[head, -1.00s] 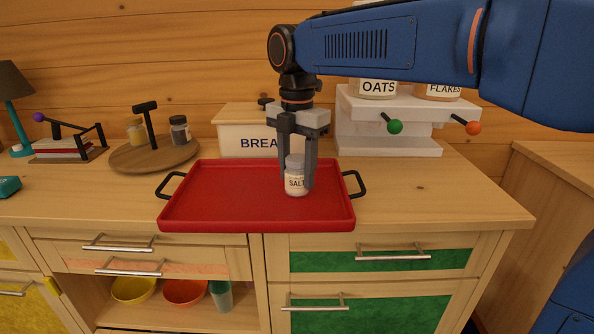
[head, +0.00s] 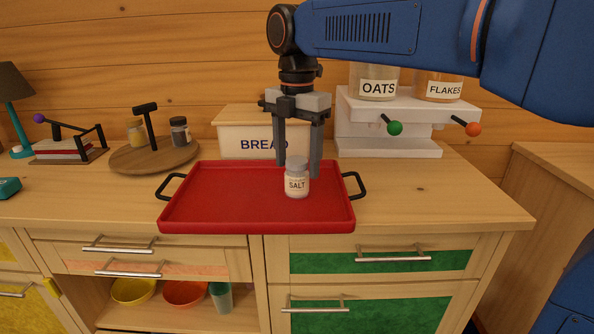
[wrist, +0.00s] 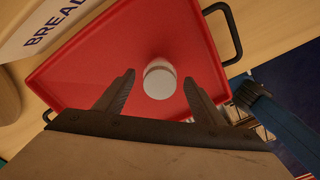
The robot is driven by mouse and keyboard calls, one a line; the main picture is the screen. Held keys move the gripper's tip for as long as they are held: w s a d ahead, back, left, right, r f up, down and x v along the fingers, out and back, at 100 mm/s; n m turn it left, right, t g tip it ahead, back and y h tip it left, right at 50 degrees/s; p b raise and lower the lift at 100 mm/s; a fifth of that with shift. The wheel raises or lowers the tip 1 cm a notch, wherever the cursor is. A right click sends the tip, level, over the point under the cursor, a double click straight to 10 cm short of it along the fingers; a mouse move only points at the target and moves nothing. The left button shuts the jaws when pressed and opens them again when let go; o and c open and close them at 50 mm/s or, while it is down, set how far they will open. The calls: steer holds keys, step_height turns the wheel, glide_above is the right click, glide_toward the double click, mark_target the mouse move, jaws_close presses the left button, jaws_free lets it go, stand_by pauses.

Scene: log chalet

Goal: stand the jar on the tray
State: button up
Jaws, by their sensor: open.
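The salt jar (head: 297,178), small with a pale lid and a SALT label, stands upright on the right part of the red tray (head: 225,195). In the wrist view the jar (wrist: 159,80) shows from above, with the red tray (wrist: 95,72) around it. My gripper (head: 298,168) is open just above and behind the jar. Its fingers are apart, one to each side, and the jar's lid and front are in plain view. In the wrist view the jar lies beyond and between the two fingertips (wrist: 158,78), with gaps on both sides.
A bread box (head: 235,140) stands behind the tray. A white shelf (head: 385,147) with oats and flakes jars stands at the back right. A round wooden board (head: 155,157) with small jars is at the left. The counter right of the tray is clear.

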step_height(320, 180, up, 9)
steer(key=shift+f, duration=0.15)
stand_by(0.4)
